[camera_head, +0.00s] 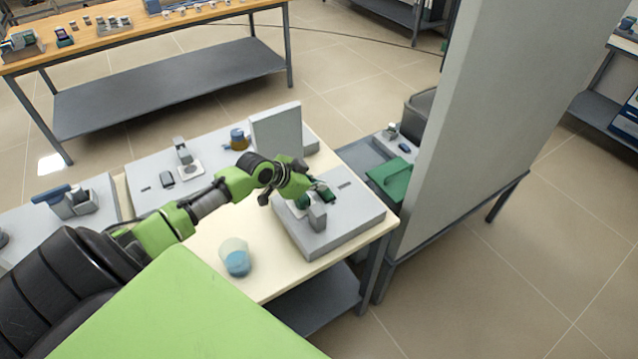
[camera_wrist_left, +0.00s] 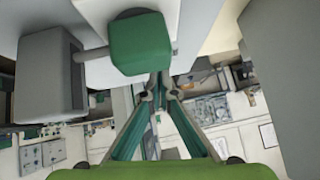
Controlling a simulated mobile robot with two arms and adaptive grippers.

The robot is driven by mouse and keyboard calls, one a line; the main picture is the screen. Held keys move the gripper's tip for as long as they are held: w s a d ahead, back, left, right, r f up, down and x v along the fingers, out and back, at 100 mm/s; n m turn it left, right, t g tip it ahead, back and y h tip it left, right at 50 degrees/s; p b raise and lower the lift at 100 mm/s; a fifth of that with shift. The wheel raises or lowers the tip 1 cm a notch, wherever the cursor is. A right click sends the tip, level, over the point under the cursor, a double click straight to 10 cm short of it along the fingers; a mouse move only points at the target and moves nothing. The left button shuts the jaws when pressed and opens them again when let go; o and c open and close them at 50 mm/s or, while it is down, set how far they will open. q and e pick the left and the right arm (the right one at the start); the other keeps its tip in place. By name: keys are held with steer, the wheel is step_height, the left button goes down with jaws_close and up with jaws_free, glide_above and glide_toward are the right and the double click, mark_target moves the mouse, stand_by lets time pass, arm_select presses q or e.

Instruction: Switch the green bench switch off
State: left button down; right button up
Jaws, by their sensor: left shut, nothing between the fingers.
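The grey switch box (camera_head: 340,226) stands on the near right corner of the cream bench. A grey post (camera_head: 317,217) rises from it, and a green handle (camera_head: 301,201) shows beside the post. In the left wrist view the green handle (camera_wrist_left: 140,43) is a block on a short rod from the grey post (camera_wrist_left: 45,75). My left gripper (camera_head: 322,191) is shut and empty over the box, close to the handle. Its fingertips (camera_wrist_left: 158,84) appear just beside the block; whether they touch it I cannot tell. My right gripper is not in view.
A grey upright block (camera_head: 276,128) and a small blue jar (camera_head: 238,139) are behind my arm. A tall grey panel (camera_head: 480,120) rises right of the bench.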

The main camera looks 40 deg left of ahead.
arm_select(q)
steer(key=shift+a+f+b, duration=0.15)
steer(key=shift+f+b, duration=0.3)
steer(key=shift+r, duration=0.2)
steer(key=shift+p, duration=0.3)
steer(key=shift+s+d+p, duration=0.3)
steer(key=shift+d+p, duration=0.25)
steer(key=shift+p, duration=0.1)
steer(key=shift+d, duration=0.25)
steer(key=shift+r, duration=0.1)
